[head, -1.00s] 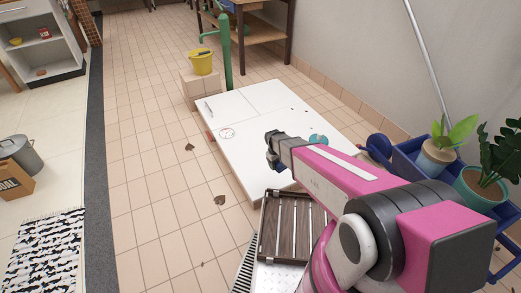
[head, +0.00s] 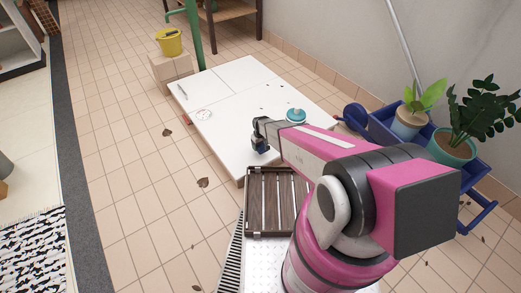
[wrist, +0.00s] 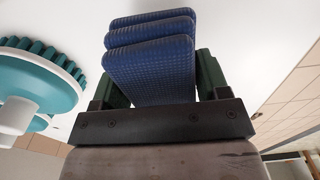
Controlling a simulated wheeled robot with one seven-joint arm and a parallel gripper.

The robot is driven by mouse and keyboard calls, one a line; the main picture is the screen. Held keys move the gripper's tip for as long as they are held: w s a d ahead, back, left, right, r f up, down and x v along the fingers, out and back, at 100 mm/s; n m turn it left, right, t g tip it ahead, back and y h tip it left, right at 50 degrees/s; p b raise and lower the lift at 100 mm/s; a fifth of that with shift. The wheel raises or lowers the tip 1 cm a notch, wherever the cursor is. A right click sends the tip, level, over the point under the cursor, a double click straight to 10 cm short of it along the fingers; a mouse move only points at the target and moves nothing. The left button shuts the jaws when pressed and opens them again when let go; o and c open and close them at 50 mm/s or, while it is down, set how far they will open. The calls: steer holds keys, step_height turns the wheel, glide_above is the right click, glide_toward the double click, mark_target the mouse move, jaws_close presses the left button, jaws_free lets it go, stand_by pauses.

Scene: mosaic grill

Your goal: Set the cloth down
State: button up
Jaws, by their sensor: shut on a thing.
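The cloth (wrist: 150,62) is dark blue, textured and folded in layers. In the wrist view it sits between the two dark green fingers of my gripper (wrist: 157,85), which is shut on it. In the head view my gripper (head: 258,146) is over the low white table (head: 225,95), near its front right part. Only a small dark blue bit of the cloth shows there, below the gripper. I cannot tell whether the cloth touches the tabletop.
A teal round brush (head: 296,115) stands on the table, right of my gripper; it also shows in the wrist view (wrist: 35,75). A slatted wooden tray (head: 262,202) is nearer me. A blue cart with plants (head: 385,125) stands right.

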steer(key=shift+w+d+f, duration=0.25)
steer(key=shift+f, duration=1.95)
steer(key=shift+f, duration=0.1)
steer(key=o, duration=0.9)
step_height(320, 180, up, 12)
steer(key=shift+s+d+r, duration=0.1)
steer(key=shift+d+r, duration=0.05)
steer(key=s+d+r+m, duration=0.2)
steer(key=s+d+r, duration=0.4)
steer(key=r, duration=0.4)
steer(key=s+d+r+m, duration=0.2)
steer(key=s+d+r, duration=0.4)
steer(key=r, duration=0.4)
steer(key=s+d+r+m, duration=0.2)
steer(key=s+d+r, duration=0.4)
steer(key=r, duration=0.3)
steer(key=shift+s+d+r+m, duration=0.2)
steer(key=shift+d+r+m, duration=0.2)
